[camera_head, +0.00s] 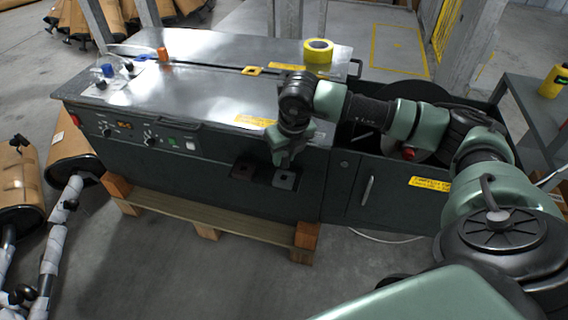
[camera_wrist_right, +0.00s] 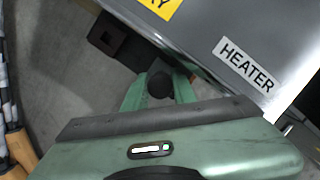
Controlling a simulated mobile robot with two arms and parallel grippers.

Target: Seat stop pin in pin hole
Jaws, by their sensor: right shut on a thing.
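My right gripper (camera_head: 284,157) points down at the front edge of the grey machine, just above a dark bracket (camera_head: 286,179) on its front face. In the right wrist view its green fingers (camera_wrist_right: 160,88) are closed on a dark round-headed piece (camera_wrist_right: 160,84), seemingly the stop pin. The pin's lower part is hidden. A second dark bracket (camera_head: 243,171) with a hole in it sits to the left of the gripper; a dark bracket with a square hole (camera_wrist_right: 107,36) also shows at upper left in the wrist view. My left gripper is not in view.
The machine's metal top (camera_head: 200,58) carries a yellow tape roll (camera_head: 318,52) and an orange piece (camera_head: 162,54). The machine stands on a wooden pallet (camera_head: 210,218). A side table (camera_head: 535,100) stands at right. The floor in front is clear.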

